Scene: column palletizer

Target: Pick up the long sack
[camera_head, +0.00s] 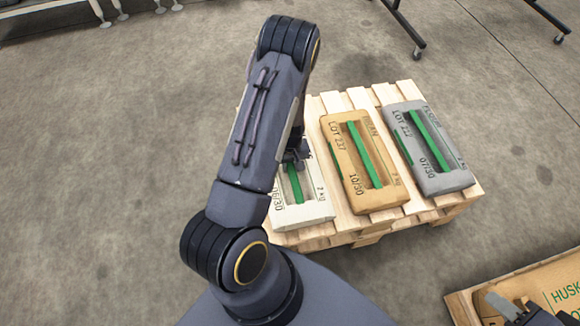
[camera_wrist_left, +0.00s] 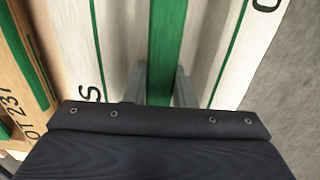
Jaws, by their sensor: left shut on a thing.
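Three sacks with green straps lie side by side on a wooden pallet: a white one (camera_head: 305,212) at left, a tan one (camera_head: 377,198) in the middle and a grey one (camera_head: 447,180) at right. I cannot tell which is the long sack. My left gripper (camera_head: 296,158) is down at the white sack, whose far part my arm hides. In the left wrist view its fingers (camera_wrist_left: 160,88) stand on either side of the white sack's green strap (camera_wrist_left: 166,45), shut on it. Part of my right gripper (camera_head: 500,303) shows at the bottom right; its jaws are unclear.
The pallet (camera_head: 313,237) stands on an open concrete floor. A second pallet (camera_head: 462,306) at the bottom right bears a brown item (camera_head: 545,280) lettered HUSK, partly cut off. Wheeled stand legs (camera_head: 405,25) are at the top. Floor left of my arm is clear.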

